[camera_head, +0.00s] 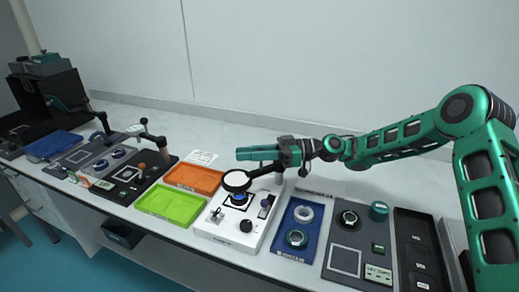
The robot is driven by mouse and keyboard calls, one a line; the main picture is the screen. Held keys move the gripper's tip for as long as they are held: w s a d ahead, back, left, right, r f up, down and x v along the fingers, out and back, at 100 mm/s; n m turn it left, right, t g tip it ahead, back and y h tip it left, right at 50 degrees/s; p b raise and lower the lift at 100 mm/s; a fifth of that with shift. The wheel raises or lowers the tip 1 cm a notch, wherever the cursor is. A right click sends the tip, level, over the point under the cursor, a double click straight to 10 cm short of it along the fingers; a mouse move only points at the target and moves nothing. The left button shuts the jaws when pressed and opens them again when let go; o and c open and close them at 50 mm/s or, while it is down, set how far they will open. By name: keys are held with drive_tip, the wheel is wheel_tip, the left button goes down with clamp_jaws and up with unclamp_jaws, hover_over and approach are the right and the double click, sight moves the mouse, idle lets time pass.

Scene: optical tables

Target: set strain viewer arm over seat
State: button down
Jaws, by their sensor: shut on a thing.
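The strain viewer is a white box (222,236) at the front middle of the bench. Its viewer arm (262,172) is dark and carries a round, pale, black-rimmed head (236,180). The head appears above and slightly behind the seat (239,198), a dark square with a blue ring in it. The head partly covers the seat's far side, so I cannot tell whether it is centred. My gripper (262,158) reaches in from the right at the viewer arm, just behind the head. It is shut on the viewer arm, though the contact is partly hidden.
Left of the viewer lie a green tray (170,207) and an orange tray (193,179). Right of it are a blue tray (303,240) with rings and a dark panel (345,262). Other instruments stand farther left.

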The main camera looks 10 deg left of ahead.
drive_tip(key=shift+w+d+f, duration=0.1)
drive_tip(key=shift+w+d, duration=0.2)
drive_tip(key=shift+d, duration=0.1)
drive_tip(key=c, duration=1.5)
unclamp_jaws()
drive_tip(key=shift+s+a, duration=0.1)
drive_tip(key=shift+s, duration=0.1)
drive_tip(key=v, duration=1.1)
drive_tip(key=shift+w, duration=0.15)
